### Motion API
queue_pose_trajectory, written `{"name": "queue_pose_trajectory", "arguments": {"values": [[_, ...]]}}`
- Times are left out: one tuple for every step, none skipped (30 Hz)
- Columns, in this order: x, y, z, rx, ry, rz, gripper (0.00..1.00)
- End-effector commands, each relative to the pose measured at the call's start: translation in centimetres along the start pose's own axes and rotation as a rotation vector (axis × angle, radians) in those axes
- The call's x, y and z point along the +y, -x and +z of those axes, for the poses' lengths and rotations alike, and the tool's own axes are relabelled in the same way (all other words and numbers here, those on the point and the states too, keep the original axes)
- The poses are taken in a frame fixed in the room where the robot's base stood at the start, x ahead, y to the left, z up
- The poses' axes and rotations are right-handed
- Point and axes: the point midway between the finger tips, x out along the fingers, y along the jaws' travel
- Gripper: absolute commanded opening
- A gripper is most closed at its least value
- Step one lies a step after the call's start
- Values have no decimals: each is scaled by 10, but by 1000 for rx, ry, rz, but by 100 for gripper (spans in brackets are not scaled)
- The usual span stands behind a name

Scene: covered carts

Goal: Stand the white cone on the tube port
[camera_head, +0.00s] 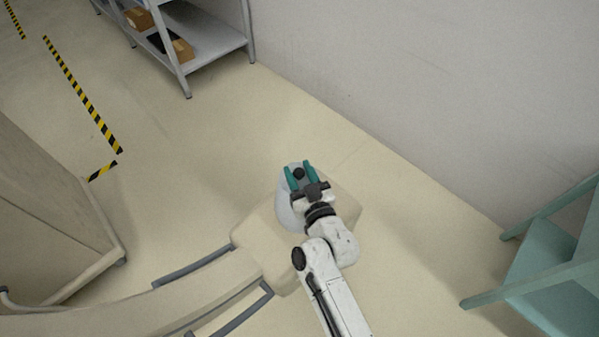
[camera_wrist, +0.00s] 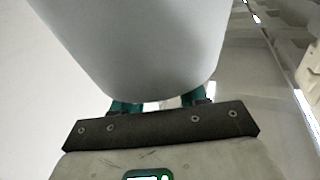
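The white cone (camera_wrist: 140,45) looks pale grey and fills the upper middle of the wrist view. Its outline narrows toward a rounded lower edge, in front of my gripper's fingers. In the head view, the pale shape of the cone (camera_head: 286,213) shows beside and under my gripper (camera_head: 299,170). The two teal fingers stand apart with a pale surface and a dark round spot (camera_head: 298,173) between them. The fingertips are hidden behind the cone in the wrist view, so I cannot tell whether they press on it. I cannot make out the tube port for certain.
A beige covered cart (camera_head: 250,235) with grey rails lies under and left of my arm. Another beige cart (camera_head: 45,215) stands at left. A grey shelf with boxes (camera_head: 205,40) is at the back, a teal stand (camera_head: 560,265) at right. Floor between is clear.

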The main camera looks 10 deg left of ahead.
Motion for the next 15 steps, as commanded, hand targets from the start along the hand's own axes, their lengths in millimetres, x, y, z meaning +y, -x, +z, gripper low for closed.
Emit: {"name": "queue_pose_trajectory", "arguments": {"values": [[0, 0, 0, 0, 0, 0, 48], [0, 0, 0, 0, 0, 0, 51], [0, 0, 0, 0, 0, 0, 55], [0, 0, 0, 0, 0, 0, 56], [0, 0, 0, 0, 0, 0, 56], [0, 0, 0, 0, 0, 0, 56], [0, 0, 0, 0, 0, 0, 56], [0, 0, 0, 0, 0, 0, 56], [0, 0, 0, 0, 0, 0, 56], [0, 0, 0, 0, 0, 0, 56], [0, 0, -1, 0, 0, 0, 56], [0, 0, -2, 0, 0, 0, 56], [0, 0, -4, 0, 0, 0, 56], [0, 2, -3, 0, 1, 0, 56], [0, 6, -1, -2, 0, 0, 56]]}}
